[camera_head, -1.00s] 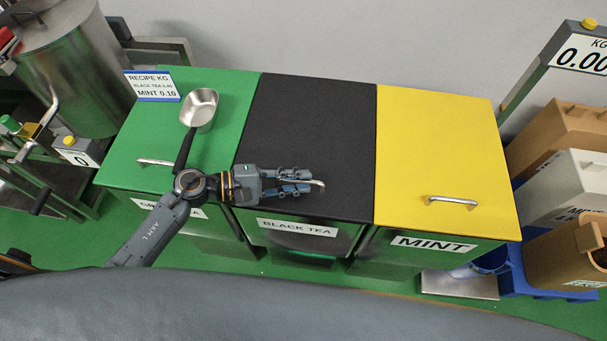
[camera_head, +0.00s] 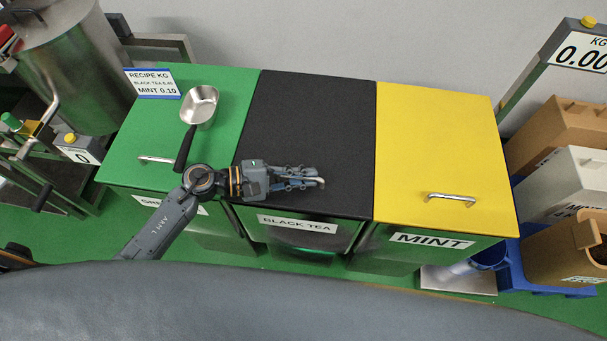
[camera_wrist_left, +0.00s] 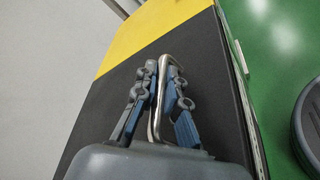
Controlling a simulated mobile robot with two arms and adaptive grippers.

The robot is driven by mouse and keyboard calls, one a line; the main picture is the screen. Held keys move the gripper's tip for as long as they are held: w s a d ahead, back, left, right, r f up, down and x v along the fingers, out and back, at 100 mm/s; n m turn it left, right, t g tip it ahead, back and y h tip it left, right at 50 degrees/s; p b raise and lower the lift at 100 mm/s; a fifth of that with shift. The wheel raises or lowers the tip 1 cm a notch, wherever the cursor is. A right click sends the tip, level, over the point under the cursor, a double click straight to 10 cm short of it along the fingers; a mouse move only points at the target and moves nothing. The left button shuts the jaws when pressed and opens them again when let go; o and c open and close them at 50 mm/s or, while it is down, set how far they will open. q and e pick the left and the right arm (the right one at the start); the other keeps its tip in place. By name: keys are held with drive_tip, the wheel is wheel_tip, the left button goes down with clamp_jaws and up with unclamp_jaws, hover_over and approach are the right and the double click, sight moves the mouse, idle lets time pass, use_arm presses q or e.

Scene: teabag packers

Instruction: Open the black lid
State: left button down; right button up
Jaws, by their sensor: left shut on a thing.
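The black lid (camera_head: 310,130) covers the middle bin, labelled BLACK TEA, and lies between a green lid and a yellow lid. It also fills much of the left wrist view (camera_wrist_left: 101,102). Its silver bar handle (camera_head: 321,182) is near the front edge, mostly hidden by my gripper in the head view. My left gripper (camera_head: 300,178) reaches in from the left and is shut on the handle. In the left wrist view the fingers (camera_wrist_left: 160,95) lie on either side of the handle bar (camera_wrist_left: 170,62). The lid looks level with its neighbours. My right gripper is not in view.
A metal scoop (camera_head: 201,104) with a black handle lies on the green lid (camera_head: 235,100), left of my gripper. The yellow lid (camera_head: 440,140) is at the right with its own handle. Boxes (camera_head: 565,125) stand farther right, and a metal drum (camera_head: 75,75) stands at the left.

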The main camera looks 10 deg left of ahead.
use_arm(q)
drive_tip(key=w+r+n+g+p, duration=0.1)
drive_tip(key=w+r+p, duration=0.1)
drive_tip(key=r, duration=0.4)
drive_tip(key=w+r+n+g+p, duration=0.1)
drive_tip(key=w+r+n+p, duration=0.1)
drive_tip(key=r, duration=0.5)
drive_tip(key=w+r+n+g+y+p, duration=0.1)
drive_tip(key=w+r+n+p, duration=0.1)
drive_tip(key=w+r+p, duration=0.2)
drive_tip(key=shift+w+r, duration=0.75)
drive_tip(key=shift+r, duration=1)
